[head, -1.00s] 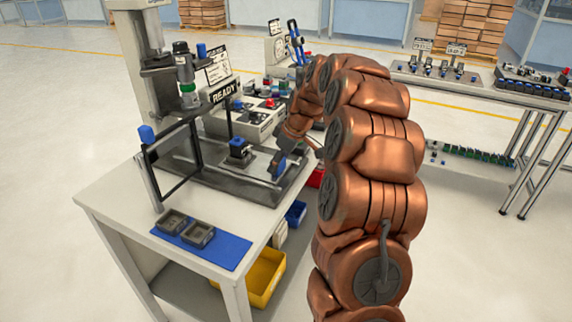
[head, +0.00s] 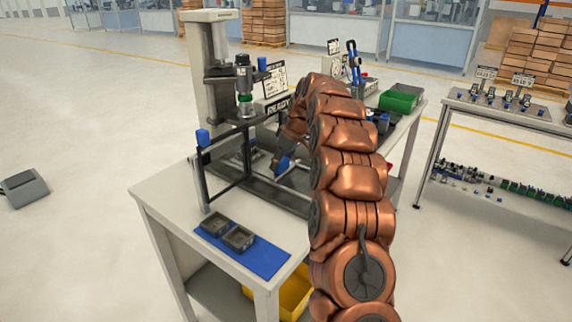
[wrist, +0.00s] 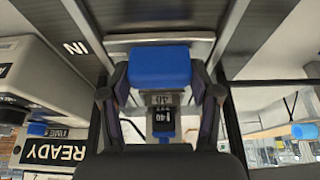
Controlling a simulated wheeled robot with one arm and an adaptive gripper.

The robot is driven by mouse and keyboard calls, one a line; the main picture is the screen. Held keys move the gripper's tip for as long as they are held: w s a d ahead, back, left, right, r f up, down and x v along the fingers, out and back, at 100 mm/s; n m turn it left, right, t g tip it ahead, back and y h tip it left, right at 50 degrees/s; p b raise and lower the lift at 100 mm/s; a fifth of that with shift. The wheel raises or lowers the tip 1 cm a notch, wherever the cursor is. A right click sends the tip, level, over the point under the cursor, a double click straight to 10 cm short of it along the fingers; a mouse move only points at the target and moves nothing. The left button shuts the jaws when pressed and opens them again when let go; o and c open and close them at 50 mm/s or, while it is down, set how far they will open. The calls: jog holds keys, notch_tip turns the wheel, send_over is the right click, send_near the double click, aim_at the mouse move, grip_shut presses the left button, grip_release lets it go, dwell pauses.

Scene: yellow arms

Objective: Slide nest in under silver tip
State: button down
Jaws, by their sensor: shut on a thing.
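In the wrist view, my gripper (wrist: 160,82) is shut on a blue block-like handle (wrist: 160,64), with one finger on each side. Below the handle in that picture is a dark, labelled piece (wrist: 163,122), which seems to be part of the nest. In the head view, my gripper (head: 284,160) is low at the press, on its right side. The press ram (head: 244,82) with a green band hangs above the press bed. The nest is mostly hidden there by the frame and my arm.
A dark press frame with a blue knob (head: 202,137) stands at the bench's left. A blue mat (head: 268,262) with two grey trays lies in front. A READY sign (wrist: 55,151) and an IN marking (wrist: 76,47) are near the gripper. A green bin (head: 399,98) is behind.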

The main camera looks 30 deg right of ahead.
jog(key=shift+w+a, duration=0.2)
dwell(0.3)
jog(key=shift+c, duration=2.2)
grip_release()
jog(key=shift+w+a, duration=0.1)
jog(key=shift+w, duration=0.05)
jog(key=shift+o, duration=1)
jog(key=shift+d, duration=0.2)
jog(key=v, duration=1.2)
